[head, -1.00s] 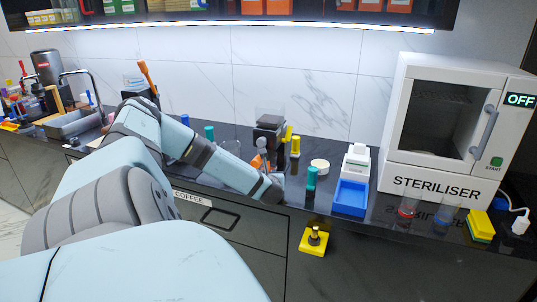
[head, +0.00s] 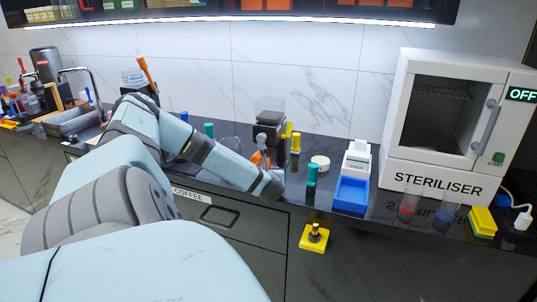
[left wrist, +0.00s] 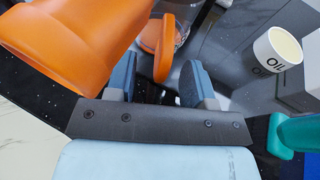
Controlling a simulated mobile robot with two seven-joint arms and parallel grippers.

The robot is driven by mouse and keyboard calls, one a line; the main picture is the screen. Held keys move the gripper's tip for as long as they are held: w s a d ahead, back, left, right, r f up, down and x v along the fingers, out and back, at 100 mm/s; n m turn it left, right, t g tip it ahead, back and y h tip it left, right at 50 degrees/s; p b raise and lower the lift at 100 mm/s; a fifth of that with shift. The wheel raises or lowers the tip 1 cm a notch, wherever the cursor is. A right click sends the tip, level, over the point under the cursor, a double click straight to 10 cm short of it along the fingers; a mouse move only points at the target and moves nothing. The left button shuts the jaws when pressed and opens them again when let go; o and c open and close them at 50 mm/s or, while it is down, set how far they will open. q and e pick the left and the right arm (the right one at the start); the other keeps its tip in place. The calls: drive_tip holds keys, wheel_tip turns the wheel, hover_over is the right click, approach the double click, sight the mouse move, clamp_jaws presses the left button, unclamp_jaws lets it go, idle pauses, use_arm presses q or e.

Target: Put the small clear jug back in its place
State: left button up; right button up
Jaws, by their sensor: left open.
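A clear glass vessel (head: 230,143) stands on the dark counter behind my left forearm in the head view. Its lower part is hidden, and I cannot tell for sure that it is the small clear jug. My left gripper (left wrist: 160,85) is open in the left wrist view, its two blue-grey fingers apart. An orange, handle-like piece (left wrist: 157,45) shows beyond and partly between the fingers; I cannot tell whether they touch it. A large orange rounded thing (left wrist: 70,35) is close on the left. My right gripper is not in view.
A teal-topped item (head: 311,176), a white round tub (head: 320,163) and a blue tray (head: 351,195) stand right of my left wrist. A coffee grinder (head: 269,125) is behind. The white steriliser (head: 440,185) fills the right, with clear cups before it.

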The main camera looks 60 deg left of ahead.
use_arm(q)
drive_tip(key=v, duration=1.1)
drive_tip(key=w+d+f+n+h, duration=0.15)
drive_tip(key=d+f+h, duration=0.35)
drive_tip(key=d+f, duration=0.6)
drive_tip(key=d+f+n+h, duration=0.2)
drive_tip(key=d+f+h, duration=0.4)
drive_tip(key=d, duration=0.9)
drive_tip(key=s+d+f+n+t+h, duration=0.2)
drive_tip(key=s+d+n+h, duration=0.1)
drive_tip(key=d+n, duration=0.5)
drive_tip(key=s+d+f+n+t+h, duration=0.2)
drive_tip(key=s+d+n, duration=0.2)
drive_tip(key=d+n, duration=0.5)
drive_tip(key=d, duration=0.6)
drive_tip(key=shift+d+f+h+p, duration=0.15)
drive_tip(key=shift+d+h+p, duration=0.15)
drive_tip(key=shift+h+p, duration=0.1)
drive_tip(key=shift+s, duration=0.15)
